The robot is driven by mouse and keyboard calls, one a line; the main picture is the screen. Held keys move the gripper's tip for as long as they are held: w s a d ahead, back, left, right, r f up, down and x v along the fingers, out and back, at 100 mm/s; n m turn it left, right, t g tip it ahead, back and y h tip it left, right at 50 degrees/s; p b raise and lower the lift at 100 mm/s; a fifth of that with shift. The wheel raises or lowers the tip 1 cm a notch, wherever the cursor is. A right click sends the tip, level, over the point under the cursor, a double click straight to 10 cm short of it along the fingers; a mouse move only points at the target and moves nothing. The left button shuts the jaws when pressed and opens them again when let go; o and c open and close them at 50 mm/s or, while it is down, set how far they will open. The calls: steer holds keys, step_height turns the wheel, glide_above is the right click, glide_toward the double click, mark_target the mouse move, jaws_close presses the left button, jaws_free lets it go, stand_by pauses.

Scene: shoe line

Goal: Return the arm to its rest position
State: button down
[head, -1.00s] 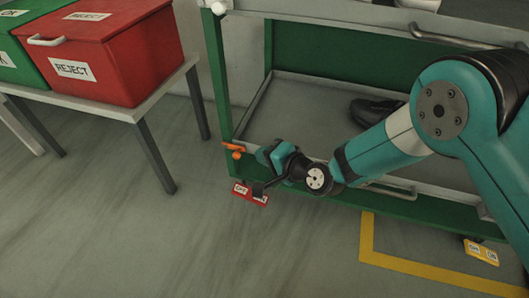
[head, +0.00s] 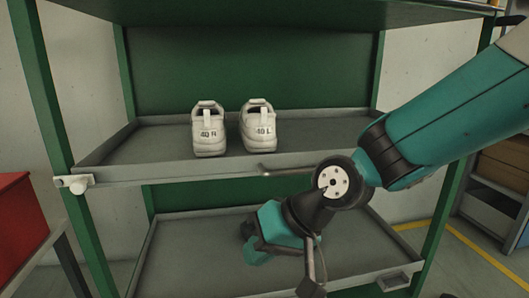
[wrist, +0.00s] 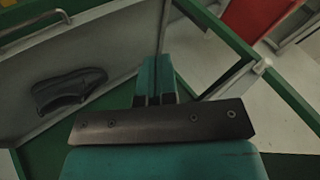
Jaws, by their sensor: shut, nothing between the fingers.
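My teal arm (head: 445,115) reaches in from the upper right of the head view and bends down in front of the rack. My gripper (head: 256,250) hangs before the lower shelf, pointing down and left. In the wrist view, the teal fingers of my gripper (wrist: 155,78) are together with nothing between them. A dark shoe (wrist: 68,92) lies on a grey shelf to the left of the fingers, apart from them.
A green rack (head: 50,100) stands ahead. Its upper grey shelf (head: 320,130) bears two white shoes marked 40 R (head: 208,130) and 40 L (head: 259,128). A red bin (head: 20,225) is at left. Boxes (head: 505,165) stand at right.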

steer(key=s+d+r+n+g+h+p, duration=0.1)
steer(key=s+d+r+h, duration=0.15)
steer(key=s+d, duration=0.5)
steer(key=s+d+r+n+h+p, duration=0.1)
steer(key=s+d+r, duration=0.2)
steer(key=s+d, duration=0.5)
step_height(320, 180, up, 38)
steer(key=w+p, duration=0.1)
steer(key=p, duration=3.6)
steer(key=shift+w+d+r, duration=0.15)
steer(key=shift+d+r, duration=0.05)
steer(key=shift+d, duration=0.2)
